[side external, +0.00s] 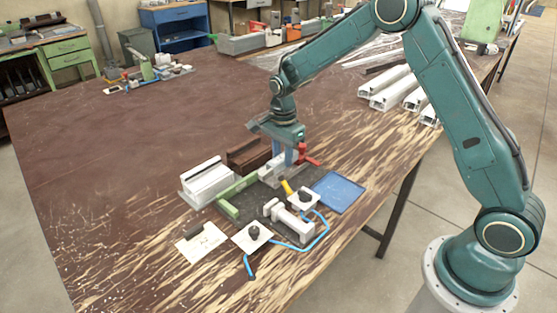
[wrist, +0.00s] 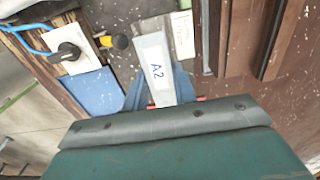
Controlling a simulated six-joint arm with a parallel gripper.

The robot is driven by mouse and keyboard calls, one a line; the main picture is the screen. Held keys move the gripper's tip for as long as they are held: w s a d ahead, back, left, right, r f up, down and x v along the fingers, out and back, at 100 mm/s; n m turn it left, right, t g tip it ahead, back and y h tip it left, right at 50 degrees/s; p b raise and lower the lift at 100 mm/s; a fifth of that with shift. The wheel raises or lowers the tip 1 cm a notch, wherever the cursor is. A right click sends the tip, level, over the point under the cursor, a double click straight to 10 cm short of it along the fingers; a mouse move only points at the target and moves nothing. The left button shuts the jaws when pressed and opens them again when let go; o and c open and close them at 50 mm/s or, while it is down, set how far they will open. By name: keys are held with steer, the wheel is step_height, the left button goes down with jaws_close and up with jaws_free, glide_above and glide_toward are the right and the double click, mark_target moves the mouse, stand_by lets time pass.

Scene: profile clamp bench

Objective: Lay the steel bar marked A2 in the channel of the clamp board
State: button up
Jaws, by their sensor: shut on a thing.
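My gripper (side external: 287,158) is low over the far end of the dark speckled clamp board (side external: 262,207). In the wrist view its blue fingers (wrist: 157,88) are shut on the steel bar marked A2 (wrist: 154,62), a pale flat bar with its label facing the camera. The bar extends forward from the fingers over the dark board (wrist: 120,12). In the side view the fingers and a red clamp handle (side external: 308,157) crowd the bar. I cannot tell whether the bar touches the board or lies in a channel.
A blue tray (side external: 340,191) lies right of the board, and a brown slotted block (side external: 246,157) stands behind it. A white block (side external: 206,182) stands left. A black-knobbed plate (side external: 252,236) and blue hose (side external: 315,238) lie in front.

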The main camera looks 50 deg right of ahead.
steer(key=shift+f, duration=1.4)
steer(key=o, duration=1.1)
steer(key=shift+r, duration=0.15)
step_height(320, 180, up, 14)
steer(key=shift+f, duration=0.2)
